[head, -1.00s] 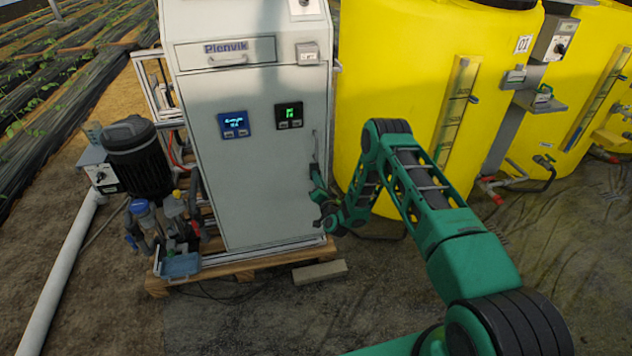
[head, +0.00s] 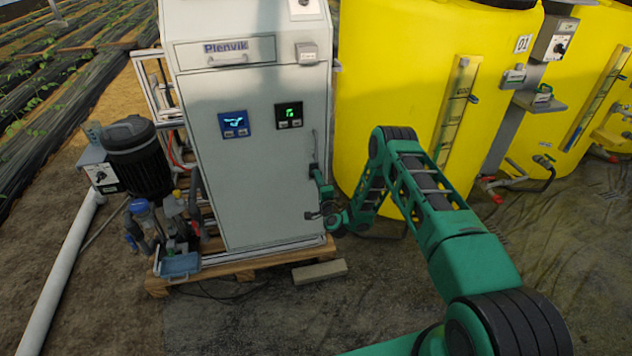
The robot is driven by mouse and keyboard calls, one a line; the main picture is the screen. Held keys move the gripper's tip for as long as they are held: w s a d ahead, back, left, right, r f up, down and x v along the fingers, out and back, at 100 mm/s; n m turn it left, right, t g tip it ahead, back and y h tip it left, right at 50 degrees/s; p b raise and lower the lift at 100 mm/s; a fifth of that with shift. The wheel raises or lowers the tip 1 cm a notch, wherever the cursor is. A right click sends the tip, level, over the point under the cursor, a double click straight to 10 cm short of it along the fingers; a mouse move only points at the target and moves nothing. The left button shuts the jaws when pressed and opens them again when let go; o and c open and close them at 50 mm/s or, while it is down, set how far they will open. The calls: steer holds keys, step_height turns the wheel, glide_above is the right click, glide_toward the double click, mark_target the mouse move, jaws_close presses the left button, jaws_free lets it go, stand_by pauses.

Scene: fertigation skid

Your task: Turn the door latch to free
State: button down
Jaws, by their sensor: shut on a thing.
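The grey cabinet (head: 265,185) marked Plenvik has a closed-looking front door with a slim upright latch handle (head: 314,140) near its right edge. My gripper (head: 314,169) is at the lower end of this handle, close against the door. It is shut on the latch handle. The fingers are small and dark here, and they hide the handle's lower end. My green wrist hangs below and to the right of the handle. The latch's exact angle is hard to tell at this size.
Two small lit displays (head: 234,123) (head: 289,115) sit on the door, left of the latch. A yellow tank (head: 400,75) stands close on the right. A pump (head: 137,155) and pipes stand on the left. A block (head: 319,271) lies on the ground before the pallet (head: 160,287).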

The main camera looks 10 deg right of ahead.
steer(key=shift+d+m, duration=0.3)
steer(key=c, duration=1.8)
jaws_free()
steer(key=shift+f, duration=0.1)
steer(key=shift+c, duration=0.2)
steer(key=shift+a, duration=0.1)
steer(key=shift+s+a, duration=0.1)
steer(key=s, duration=1)
steer(key=shift+s, duration=0.2)
